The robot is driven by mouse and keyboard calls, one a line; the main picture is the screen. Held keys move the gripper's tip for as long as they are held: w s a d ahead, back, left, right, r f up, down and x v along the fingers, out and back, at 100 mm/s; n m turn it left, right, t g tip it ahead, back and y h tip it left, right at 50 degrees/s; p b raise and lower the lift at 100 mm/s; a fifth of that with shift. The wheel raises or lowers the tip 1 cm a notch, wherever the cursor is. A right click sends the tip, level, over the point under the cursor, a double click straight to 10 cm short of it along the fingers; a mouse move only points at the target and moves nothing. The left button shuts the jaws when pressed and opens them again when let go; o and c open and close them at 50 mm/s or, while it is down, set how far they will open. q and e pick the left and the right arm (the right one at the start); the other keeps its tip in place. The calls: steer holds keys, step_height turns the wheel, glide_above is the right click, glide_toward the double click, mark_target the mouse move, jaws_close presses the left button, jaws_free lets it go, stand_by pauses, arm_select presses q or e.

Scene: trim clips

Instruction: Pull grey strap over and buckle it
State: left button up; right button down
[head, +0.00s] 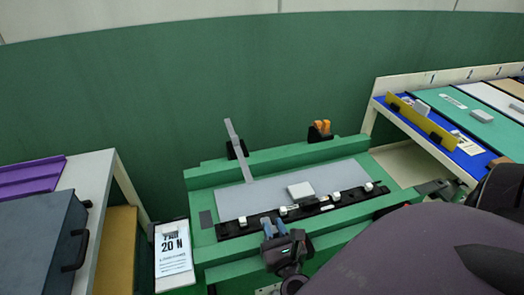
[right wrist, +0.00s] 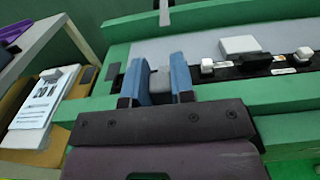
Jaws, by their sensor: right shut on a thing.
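The grey strap (head: 238,148) stands up, tilted, from a black mount at the back left of the green fixture (head: 215,180). Its lower part shows in the right wrist view (right wrist: 164,14). An orange buckle-like part (head: 321,127) sits on a black base farther right, apart from the strap. My right gripper (head: 268,224) is at the front of the fixture, well away from the strap. Its blue fingers are shut on a small grey clip (right wrist: 160,84) at the black strip (head: 325,203); the fingers partly hide it. My left gripper is not in view.
Several pale clips and a white block (head: 300,190) are along the strip, before a grey panel (head: 338,178). A label card (head: 173,250) and a shelf with a grey case (head: 40,240) are at left. A blue tray (head: 440,138) is at right.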

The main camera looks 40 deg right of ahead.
steer(key=v, duration=0.3)
steer(key=shift+f+b, duration=0.25)
steer(key=shift+b, duration=0.05)
steer(key=shift+s+a, duration=0.25)
steer(key=shift+s, duration=0.25)
steer(key=shift+s+a, duration=0.1)
steer(key=c, duration=1.3)
jaws_free()
steer(key=o, duration=0.3)
steer(key=shift+s+r, duration=0.1)
steer(key=shift+r, duration=0.05)
steer(key=shift+o, duration=0.2)
